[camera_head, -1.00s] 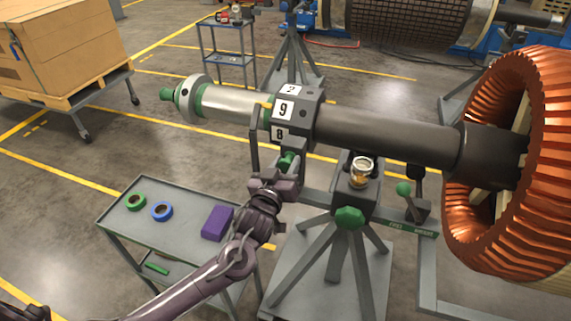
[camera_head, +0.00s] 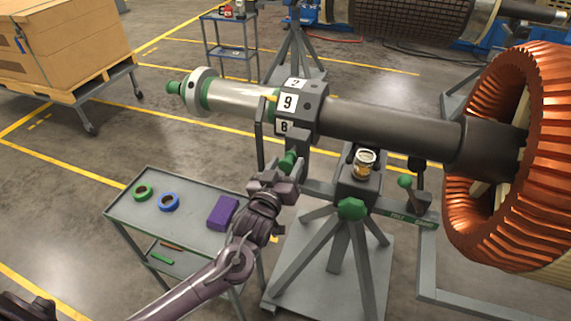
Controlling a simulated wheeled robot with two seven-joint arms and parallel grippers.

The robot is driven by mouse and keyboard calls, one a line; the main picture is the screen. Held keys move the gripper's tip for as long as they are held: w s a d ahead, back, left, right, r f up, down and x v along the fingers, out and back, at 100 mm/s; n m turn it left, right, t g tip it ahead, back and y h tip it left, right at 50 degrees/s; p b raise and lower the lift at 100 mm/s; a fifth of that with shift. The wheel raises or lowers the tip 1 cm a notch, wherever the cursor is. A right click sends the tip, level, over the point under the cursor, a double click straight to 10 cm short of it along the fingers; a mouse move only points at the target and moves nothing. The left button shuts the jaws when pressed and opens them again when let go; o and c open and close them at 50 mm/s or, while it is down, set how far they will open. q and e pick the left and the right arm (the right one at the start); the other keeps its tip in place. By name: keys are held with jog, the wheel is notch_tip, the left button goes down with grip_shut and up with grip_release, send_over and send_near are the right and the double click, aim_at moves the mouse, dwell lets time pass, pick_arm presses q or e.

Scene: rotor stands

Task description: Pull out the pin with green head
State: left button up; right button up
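A pin's green head (camera_head: 288,160) shows below the numbered block (camera_head: 290,102) of the rotor stand, beside a grey bracket. My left gripper (camera_head: 275,181) is just below and in front of this green head, very close to it. Whether its fingers touch or grip the pin is too small to tell. The pin's shank is not clearly visible. My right gripper is not in view.
A rotor shaft (camera_head: 390,130) runs above the gripper to a copper winding (camera_head: 545,110) at right. The stand has a green knob (camera_head: 351,209) and a green-ball lever (camera_head: 405,181). A grey cart (camera_head: 185,225) at left holds green and blue rings and a purple block (camera_head: 222,212).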

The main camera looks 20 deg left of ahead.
pick_arm(q)
jog(key=shift+o, duration=0.3)
jog(key=shift+s+f, duration=0.15)
jog(key=shift+s, duration=0.25)
jog(key=s+b, duration=0.2)
jog(key=s, duration=0.5)
jog(key=shift+a, duration=0.2)
